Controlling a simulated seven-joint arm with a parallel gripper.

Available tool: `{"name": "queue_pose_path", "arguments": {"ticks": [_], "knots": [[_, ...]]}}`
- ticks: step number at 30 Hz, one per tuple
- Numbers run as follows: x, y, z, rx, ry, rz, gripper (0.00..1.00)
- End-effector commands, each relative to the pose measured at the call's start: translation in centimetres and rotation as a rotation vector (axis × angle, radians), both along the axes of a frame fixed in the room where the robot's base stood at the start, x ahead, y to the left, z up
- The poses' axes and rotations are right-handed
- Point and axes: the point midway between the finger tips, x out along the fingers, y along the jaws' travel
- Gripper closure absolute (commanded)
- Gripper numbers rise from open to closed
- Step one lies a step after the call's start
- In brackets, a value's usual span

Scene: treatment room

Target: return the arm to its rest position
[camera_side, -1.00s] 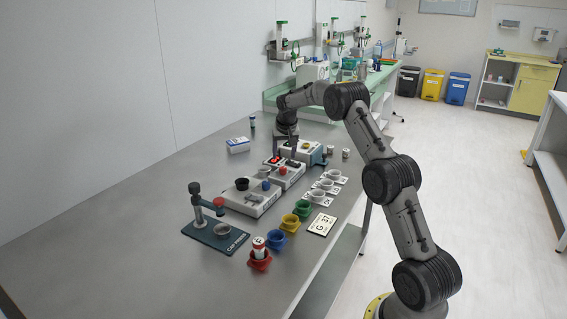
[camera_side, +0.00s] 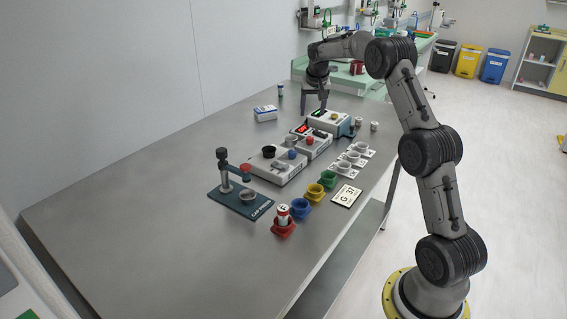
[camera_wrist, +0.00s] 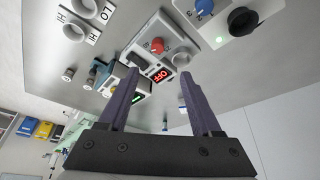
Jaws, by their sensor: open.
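My gripper (camera_side: 314,100) is open and empty, with nothing between its fingers. It hangs pointing down above the far part of the grey table (camera_side: 120,215), behind the row of devices. In the wrist view its two dark fingers (camera_wrist: 161,88) are spread apart, with the device with a red display (camera_wrist: 170,55) seen beyond them. My arm arches from its yellow-ringed base at the right of the table.
Below are a white device (camera_side: 328,121), a device with a black knob (camera_side: 277,167), a cap press stand (camera_side: 240,199), and coloured cups including a red one (camera_side: 284,228) holding a vial. A small box (camera_side: 265,113) lies at the back. The near left table is clear.

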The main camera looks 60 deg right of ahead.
Motion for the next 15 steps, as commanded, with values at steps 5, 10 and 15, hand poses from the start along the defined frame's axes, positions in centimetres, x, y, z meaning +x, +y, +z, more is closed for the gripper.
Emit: {"name": "queue_pose_path", "arguments": {"ticks": [5,10,15], "knots": [[1.8,3.7,6.0,-0.049,-0.078,0.066,0.34],[0.6,11.6,13.8,-0.083,-0.162,0.172,0.34],[-3.6,19.4,18.4,-0.092,-0.211,0.291,0.34]]}}
